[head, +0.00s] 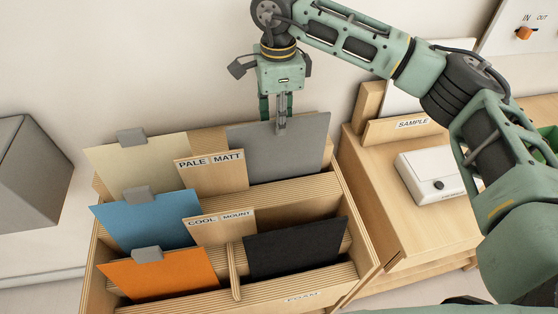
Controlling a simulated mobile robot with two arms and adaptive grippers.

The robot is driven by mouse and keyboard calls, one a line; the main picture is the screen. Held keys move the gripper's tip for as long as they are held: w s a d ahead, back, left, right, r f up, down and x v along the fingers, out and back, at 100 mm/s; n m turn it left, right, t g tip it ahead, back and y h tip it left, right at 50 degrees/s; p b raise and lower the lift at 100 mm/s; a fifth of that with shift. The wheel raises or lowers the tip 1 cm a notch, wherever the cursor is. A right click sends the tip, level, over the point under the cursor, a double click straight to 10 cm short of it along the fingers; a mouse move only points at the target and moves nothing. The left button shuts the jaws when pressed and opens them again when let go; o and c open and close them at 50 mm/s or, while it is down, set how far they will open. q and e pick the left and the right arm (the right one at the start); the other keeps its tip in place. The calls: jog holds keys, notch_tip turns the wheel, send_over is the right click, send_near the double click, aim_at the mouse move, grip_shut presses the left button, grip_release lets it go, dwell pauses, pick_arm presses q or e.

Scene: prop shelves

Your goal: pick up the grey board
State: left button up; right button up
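The grey board (290,152) stands upright, leaning slightly, in the back right compartment of a wooden rack (355,235). Its lower edge is hidden in the slot. My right gripper (281,128) comes from above and points down at the board's top edge. My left gripper is not in the head view.
The rack also holds cream (135,165), blue (145,220), orange (165,275) and black (295,248) boards, with label dividers (212,172) between. A wooden cabinet (405,190) with a white device (437,178) stands at right. A grey box (30,170) is at left.

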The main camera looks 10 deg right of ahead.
notch_tip(320, 180, down, 4)
jog(key=shift+s+f+p, duration=0.15)
jog(key=shift+f+p, duration=0.1)
jog(key=shift+p, duration=0.55)
jog(key=shift+c, duration=0.2)
grip_shut()
